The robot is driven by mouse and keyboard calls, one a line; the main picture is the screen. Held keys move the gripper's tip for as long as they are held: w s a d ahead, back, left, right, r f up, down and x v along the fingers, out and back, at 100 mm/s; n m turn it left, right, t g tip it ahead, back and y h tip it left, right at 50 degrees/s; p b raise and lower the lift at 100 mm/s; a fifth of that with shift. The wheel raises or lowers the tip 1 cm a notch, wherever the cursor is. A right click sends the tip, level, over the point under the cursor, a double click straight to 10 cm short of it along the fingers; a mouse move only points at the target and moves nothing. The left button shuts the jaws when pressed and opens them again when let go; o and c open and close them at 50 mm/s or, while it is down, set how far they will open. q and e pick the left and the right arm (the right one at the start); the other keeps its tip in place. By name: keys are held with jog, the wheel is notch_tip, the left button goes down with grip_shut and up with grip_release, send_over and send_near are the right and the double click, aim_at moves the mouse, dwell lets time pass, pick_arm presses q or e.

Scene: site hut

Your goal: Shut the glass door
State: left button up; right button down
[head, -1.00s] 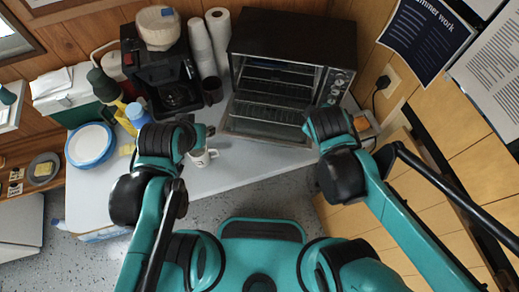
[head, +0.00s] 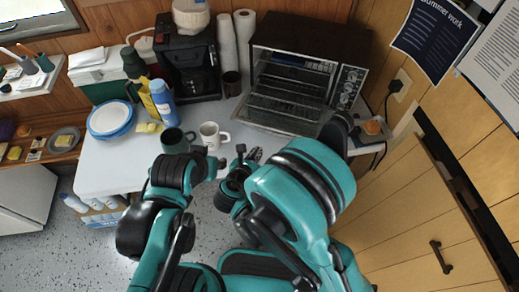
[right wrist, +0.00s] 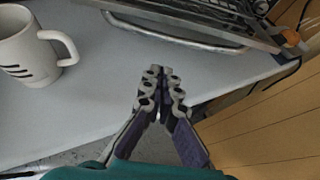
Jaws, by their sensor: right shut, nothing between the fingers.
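The glass door (head: 280,114) belongs to the dark toaster oven (head: 312,40) at the back of the table. It hangs open, folded down toward me, with wire racks showing behind it. In the right wrist view, the door's metal handle bar (right wrist: 178,36) runs along its near edge at the top. My right gripper (head: 246,156) is in front of the door, over the table's front edge. In the right wrist view the right gripper (right wrist: 161,76) is shut and empty, apart from the handle. My left gripper (head: 216,166) is below the white mug; its fingers are unclear.
A white mug (head: 210,136) stands left of my right gripper, also in the right wrist view (right wrist: 28,48). A dark green mug (head: 175,141), a blue bottle (head: 163,103) and plates (head: 111,118) stand further left. A coffee machine (head: 190,65) stands left of the oven.

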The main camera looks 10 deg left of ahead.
aim_at(268, 132)
jog(key=b+x, duration=0.1)
jog(key=x, duration=0.8)
notch_tip(268, 132, up, 3)
jog(key=shift+f+b, duration=0.15)
jog(key=shift+b, duration=0.15)
jog(key=shift+r, duration=0.35)
jog(key=shift+w+r, duration=0.15)
jog(key=shift+r, duration=0.2)
jog(key=shift+r, duration=0.1)
